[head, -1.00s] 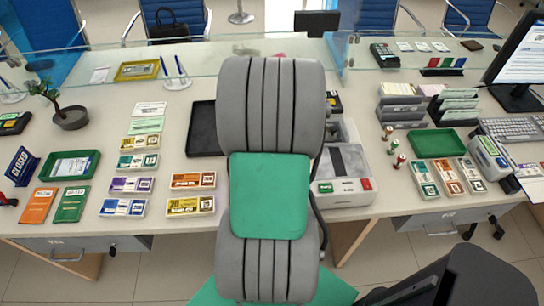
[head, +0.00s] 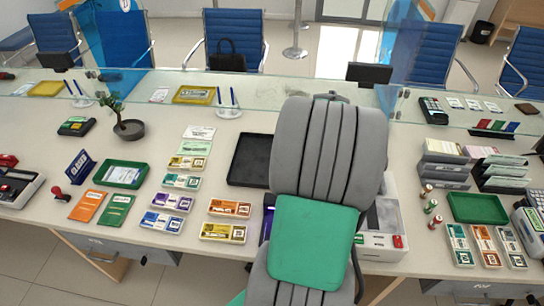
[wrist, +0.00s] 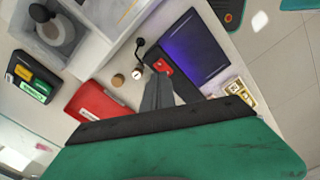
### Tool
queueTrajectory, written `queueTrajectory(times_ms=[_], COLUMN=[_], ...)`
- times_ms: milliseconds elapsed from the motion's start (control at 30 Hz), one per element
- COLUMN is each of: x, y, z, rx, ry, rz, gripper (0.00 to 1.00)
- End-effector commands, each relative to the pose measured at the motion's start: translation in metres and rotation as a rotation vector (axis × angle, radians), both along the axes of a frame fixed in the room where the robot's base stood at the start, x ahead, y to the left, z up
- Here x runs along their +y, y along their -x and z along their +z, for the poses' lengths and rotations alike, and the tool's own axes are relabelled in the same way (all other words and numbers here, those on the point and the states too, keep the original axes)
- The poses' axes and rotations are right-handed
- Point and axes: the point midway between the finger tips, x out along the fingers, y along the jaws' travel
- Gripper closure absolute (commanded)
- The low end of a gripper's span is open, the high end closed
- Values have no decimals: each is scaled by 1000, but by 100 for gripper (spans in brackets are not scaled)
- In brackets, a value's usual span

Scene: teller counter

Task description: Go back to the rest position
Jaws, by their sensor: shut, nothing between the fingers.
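My gripper (wrist: 159,93) shows in the wrist view as two grey fingers together, shut and empty. It is above a counter, close to a dark panel with a purple glow (wrist: 196,47) and a red item (wrist: 100,112). I cannot tell from the view how high it is. In the head view my grey and green arm rises in the middle, and the gripper is hidden behind it.
The counter (head: 60,175) holds a black tray (head: 250,160), a green tray (head: 120,174), a right green tray (head: 478,207), several banknote bundles (head: 230,208) and a grey machine (head: 385,240). A glass screen (head: 300,92) runs along the back.

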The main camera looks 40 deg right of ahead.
Motion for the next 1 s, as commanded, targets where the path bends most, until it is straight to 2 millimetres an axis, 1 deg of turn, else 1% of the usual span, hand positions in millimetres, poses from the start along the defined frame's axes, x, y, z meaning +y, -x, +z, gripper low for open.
queueTrajectory(times_ms=[67,133,267,400,467,533,567,600,667,700,767,867,967,1000], x=[0,0,1,26,38,50,57,68,86,100,118,151,188,206], y=[0,0,0,18,26,35,36,34,26,18,7,-13,-35,-44], z=[0,0,-1,-18,-22,-18,-13,-6,6,15,27,48,72,84], rx=[0,0,1,52,74,82,78,68,40,16,-21,-91,-180,-222], ry=[0,0,-1,-38,-47,-44,-39,-29,-14,-4,7,21,25,23], rz=[-31,-118,-387,-685,-802,-934,-981,-1020,-1034,-1013,-958,-826,-668,-597], gripper=[100,100,100,100,100,100,100,100,100,100,100,100,100,100])
